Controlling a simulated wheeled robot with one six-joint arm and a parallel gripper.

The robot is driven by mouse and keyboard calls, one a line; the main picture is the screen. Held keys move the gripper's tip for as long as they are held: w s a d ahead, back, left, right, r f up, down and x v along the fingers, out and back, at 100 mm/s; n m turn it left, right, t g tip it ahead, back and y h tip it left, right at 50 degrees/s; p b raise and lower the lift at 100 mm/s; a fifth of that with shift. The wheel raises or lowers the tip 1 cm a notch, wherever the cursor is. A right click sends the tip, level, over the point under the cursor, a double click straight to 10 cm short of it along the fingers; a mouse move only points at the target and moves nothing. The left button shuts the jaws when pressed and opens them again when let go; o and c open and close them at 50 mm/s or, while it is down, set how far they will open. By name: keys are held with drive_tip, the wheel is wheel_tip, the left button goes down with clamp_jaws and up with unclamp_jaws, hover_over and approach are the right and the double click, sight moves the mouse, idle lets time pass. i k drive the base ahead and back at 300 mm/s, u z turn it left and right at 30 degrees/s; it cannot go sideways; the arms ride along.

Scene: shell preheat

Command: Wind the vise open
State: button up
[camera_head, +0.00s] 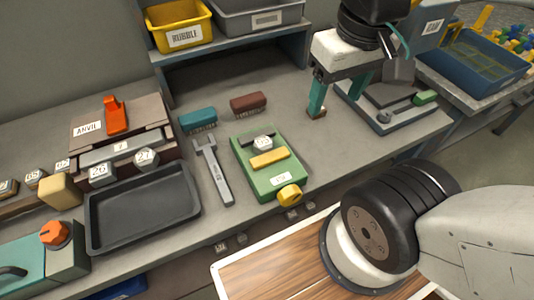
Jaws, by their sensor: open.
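The vise appears to be the green block (289,184) with a white label, in the middle of the bench. A yellow bar (269,158) lies across its top. A grey numbered piece (263,143) sits behind the bar; I cannot tell whether it is clamped. A yellow round knob (290,195) is on the vise's front right corner. My gripper (338,103), with teal fingers, is open and apart from the vise, to its right and behind the knob. Nothing shows between the fingers. The right fingertip is partly hard to make out.
A wrench (213,170) and a dark tray (142,208) lie left of the vise. Teal (198,119) and brown (248,103) brushes lie behind it. A shelf holds a yellow bin (180,24).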

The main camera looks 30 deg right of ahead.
sight(289, 195)
drive_tip(key=z, duration=0.3)
drive_tip(key=k, duration=1.15)
drive_tip(key=u, duration=0.4)
drive_tip(key=k, duration=0.55)
drive_tip(key=u, duration=0.45)
